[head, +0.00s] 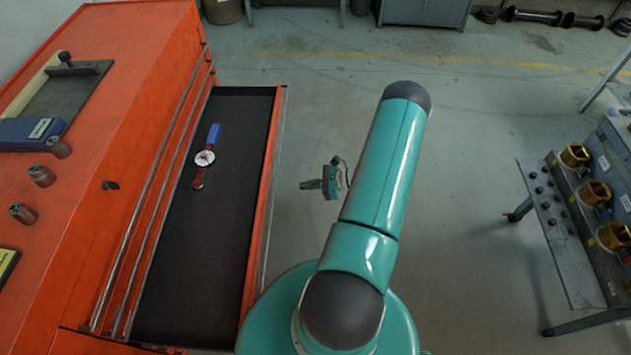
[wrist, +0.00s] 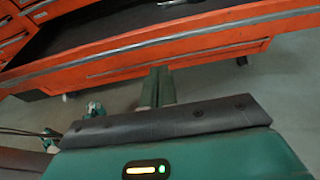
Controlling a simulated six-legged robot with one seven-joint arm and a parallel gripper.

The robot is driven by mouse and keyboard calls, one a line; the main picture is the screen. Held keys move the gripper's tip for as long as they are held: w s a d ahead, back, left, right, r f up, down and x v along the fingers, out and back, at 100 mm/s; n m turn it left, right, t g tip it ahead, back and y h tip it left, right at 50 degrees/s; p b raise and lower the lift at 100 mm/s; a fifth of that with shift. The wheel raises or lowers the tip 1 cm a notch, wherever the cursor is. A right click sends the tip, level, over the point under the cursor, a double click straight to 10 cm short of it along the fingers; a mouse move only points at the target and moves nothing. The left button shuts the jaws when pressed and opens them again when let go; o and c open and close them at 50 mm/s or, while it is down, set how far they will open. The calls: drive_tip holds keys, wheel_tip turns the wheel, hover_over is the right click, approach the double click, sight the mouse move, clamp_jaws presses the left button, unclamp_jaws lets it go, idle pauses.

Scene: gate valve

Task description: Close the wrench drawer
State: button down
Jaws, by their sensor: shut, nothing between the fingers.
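The orange wrench drawer (head: 225,240) is pulled out from the orange cabinet (head: 150,120) in the head view. Its dark lined inside shows, holding a tool with a blue handle and a round white dial (head: 205,158). In the wrist view the drawer front (wrist: 190,45) runs across the top with a grey rail along its upper edge. My gripper (head: 308,185) is right of the drawer front and apart from it in the head view. In the wrist view its fingers (wrist: 157,85) are together and point at the drawer front, with nothing between them.
Sockets (head: 42,176) and a blue case (head: 30,133) lie on the cabinet top. A grey stand with brass-coloured fittings (head: 595,192) is at the right. Grey cabinets (head: 425,10) stand at the back.

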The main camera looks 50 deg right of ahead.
drive_tip(key=r+x, duration=0.1)
drive_tip(key=x, duration=0.6)
drive_tip(key=shift+w+a, duration=0.35)
drive_tip(key=shift+w, duration=0.1)
hover_over(201, 194)
drive_tip(key=shift+w+a+r, duration=0.1)
drive_tip(key=shift+w, duration=0.15)
idle(0.3)
